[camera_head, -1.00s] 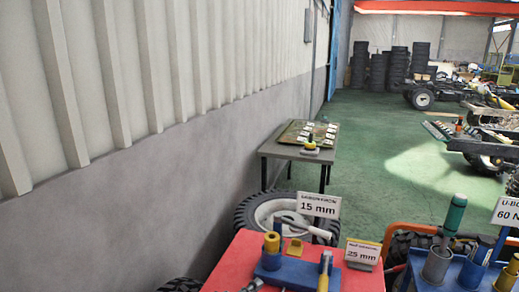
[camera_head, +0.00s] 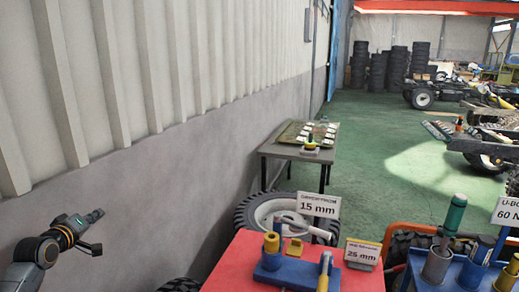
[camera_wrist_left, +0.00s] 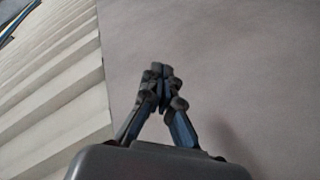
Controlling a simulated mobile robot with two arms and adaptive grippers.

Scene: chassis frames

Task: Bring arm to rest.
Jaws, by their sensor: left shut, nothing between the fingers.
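My left gripper (camera_head: 97,215) is at the lower left of the head view, in front of the grey lower wall. Its arm comes in from the left edge. In the left wrist view the two fingers of the left gripper (camera_wrist_left: 162,70) meet at their tips, with nothing between them. The plain grey wall fills the space beyond them. My right gripper shows in neither view.
A red-topped cart (camera_head: 232,262) with a blue tool holder (camera_head: 287,272) and a 15 mm sign (camera_head: 318,205) stands at bottom centre. A blue tray (camera_head: 477,273) is at right. A grey table (camera_head: 270,150) stands by the wall. Green floor (camera_head: 375,150) is open beyond.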

